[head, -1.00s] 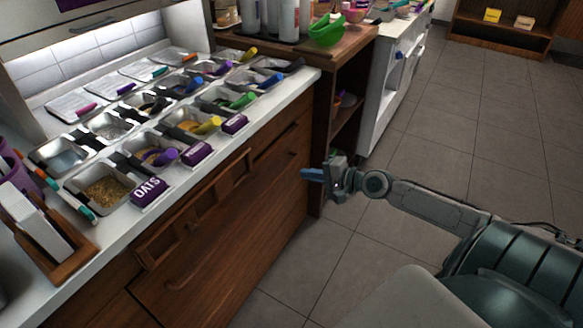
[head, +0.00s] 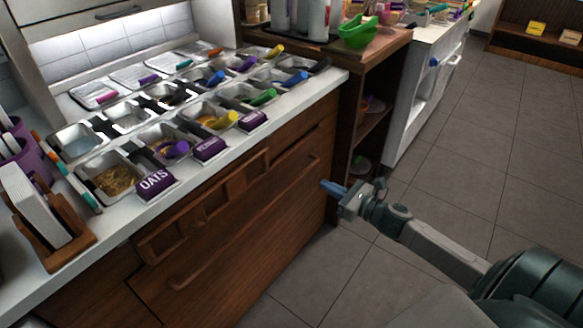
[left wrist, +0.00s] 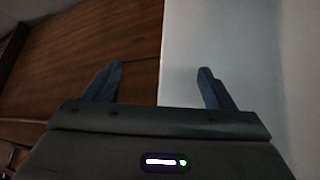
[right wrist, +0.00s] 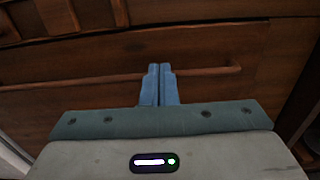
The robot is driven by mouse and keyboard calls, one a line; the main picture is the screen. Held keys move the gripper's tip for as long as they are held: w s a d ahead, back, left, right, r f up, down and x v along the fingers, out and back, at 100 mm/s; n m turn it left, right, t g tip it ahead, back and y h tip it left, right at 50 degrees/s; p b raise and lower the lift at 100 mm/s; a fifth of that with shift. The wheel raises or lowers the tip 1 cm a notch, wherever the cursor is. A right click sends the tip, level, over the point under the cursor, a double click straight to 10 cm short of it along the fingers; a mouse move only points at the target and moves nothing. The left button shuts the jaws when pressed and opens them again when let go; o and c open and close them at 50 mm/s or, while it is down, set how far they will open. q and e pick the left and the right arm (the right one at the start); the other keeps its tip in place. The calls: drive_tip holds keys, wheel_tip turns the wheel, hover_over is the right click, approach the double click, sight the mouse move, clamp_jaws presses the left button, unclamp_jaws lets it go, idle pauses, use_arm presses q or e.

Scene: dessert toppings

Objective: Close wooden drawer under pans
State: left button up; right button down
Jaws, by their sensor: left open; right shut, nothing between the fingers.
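The wooden drawer front (head: 235,262) with a long bar handle (head: 245,225) is in the cabinet below the counter with the pans. I cannot tell from the head view how far it stands out. My right gripper (head: 328,187) is shut and empty at the right end of the drawer front. In the right wrist view its blue fingertips (right wrist: 160,70) overlap the bar handle (right wrist: 215,72); contact cannot be told. My left gripper (left wrist: 160,85) is open and empty, facing brown wood and a pale surface in the left wrist view. It is outside the head view.
Metal pans with toppings and coloured scoops, such as the oats pan (head: 115,182), stand on the white counter (head: 205,185). A panel with recessed frames (head: 205,205) is above the handle. A wooden shelf unit (head: 372,110) stands to the right. The tiled floor (head: 450,170) is clear.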

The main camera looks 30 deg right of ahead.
drive_tip(key=w, duration=0.2)
drive_tip(key=p, duration=0.3)
approach(282, 162)
drive_tip(key=x, duration=0.3)
drive_tip(key=p+x, duration=0.1)
drive_tip(key=x, duration=0.1)
drive_tip(key=shift+w+a+f, duration=0.1)
drive_tip(key=shift+w+f, duration=0.15)
drive_tip(key=shift+w, duration=0.1)
use_arm(q)
drive_tip(key=shift+s+a+g+y, duration=0.35)
drive_tip(key=shift+s+a+g, duration=0.05)
drive_tip(key=shift+a+g, duration=0.4)
drive_tip(key=shift+s+a+g+y, duration=0.35)
drive_tip(key=shift+a+g, duration=0.4)
drive_tip(key=shift+g, duration=0.05)
use_arm(e)
drive_tip(key=shift+w+a, duration=0.2)
drive_tip(key=shift+w, duration=0.3)
drive_tip(key=shift+x, duration=1.25)
use_arm(q)
drive_tip(key=shift+s+d, duration=0.1)
use_arm(e)
drive_tip(key=shift+d+r, duration=0.1)
drive_tip(key=shift+r, duration=0.1)
